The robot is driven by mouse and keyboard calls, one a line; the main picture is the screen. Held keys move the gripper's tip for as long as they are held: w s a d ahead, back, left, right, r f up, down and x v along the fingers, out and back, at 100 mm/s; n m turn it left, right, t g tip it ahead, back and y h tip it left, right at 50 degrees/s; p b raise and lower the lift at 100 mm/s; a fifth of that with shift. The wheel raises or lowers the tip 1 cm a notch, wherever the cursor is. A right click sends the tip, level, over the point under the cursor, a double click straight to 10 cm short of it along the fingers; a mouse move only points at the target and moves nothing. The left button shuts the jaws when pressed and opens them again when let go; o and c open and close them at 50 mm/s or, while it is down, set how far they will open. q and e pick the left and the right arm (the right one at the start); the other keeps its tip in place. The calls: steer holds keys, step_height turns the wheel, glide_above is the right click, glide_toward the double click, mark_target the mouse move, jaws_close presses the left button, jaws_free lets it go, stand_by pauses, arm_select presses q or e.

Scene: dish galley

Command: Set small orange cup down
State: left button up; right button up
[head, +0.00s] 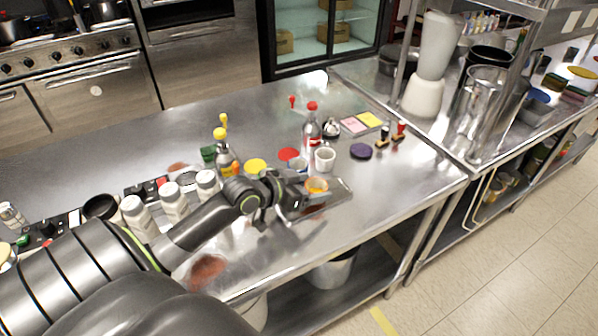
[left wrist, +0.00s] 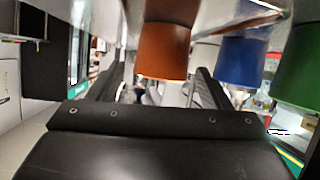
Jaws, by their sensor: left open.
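The small orange cup (head: 316,185) stands at the near edge of the steel counter, on or at a flat metal tray (head: 341,200). My left gripper (head: 296,197) is open beside it, and its arm comes in from the left. In the left wrist view, which looks inverted, the orange cup (left wrist: 163,50) shows between the two spread fingers (left wrist: 158,88). I see a gap on either side of the cup there. The fingers partly hide the cup's left side in the head view. My right gripper is not in view.
A white cup (head: 325,158) and a red-capped bottle (head: 312,127) stand behind the orange cup. A blue cup (left wrist: 242,60) and a green one (left wrist: 300,65) show beside it in the wrist view. White bottles (head: 173,201) stand left.

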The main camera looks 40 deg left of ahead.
arm_select(q)
steer(key=shift+s+a+r, duration=0.15)
steer(key=shift+s, duration=0.2)
steer(key=p+v, duration=0.2)
steer(key=v, duration=0.9)
steer(key=shift+s+r, duration=0.1)
steer(key=shift+r, duration=0.05)
